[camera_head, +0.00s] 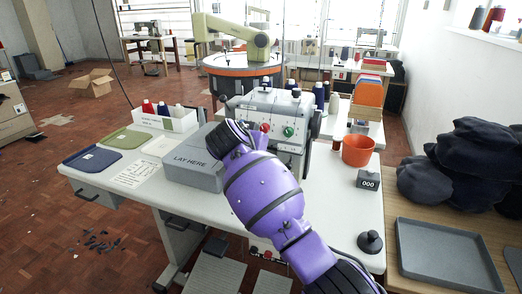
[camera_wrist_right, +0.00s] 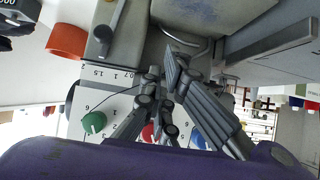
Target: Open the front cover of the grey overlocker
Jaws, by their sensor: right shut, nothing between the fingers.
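The grey overlocker (camera_head: 298,108) stands on the white table, with green and red knobs on its face. My purple right arm crosses in front of it and hides its left and lower front, so I cannot tell how its front cover stands. In the right wrist view, its white panel (camera_wrist_right: 112,103) shows a number scale and green, red and blue knobs, upside down. My right gripper (camera_wrist_right: 164,70) is shut and empty, close in front of the machine between the panel and its grey lower parts. Whether it touches them I cannot tell. My left gripper is out of view.
A grey box marked LAY HERE (camera_head: 190,172) stands left of the overlocker. An orange bucket (camera_head: 356,151), a black counter block (camera_head: 369,180) and a dark round knob-topped weight (camera_head: 370,242) stand to the right. Fabric mats lie at the table's left.

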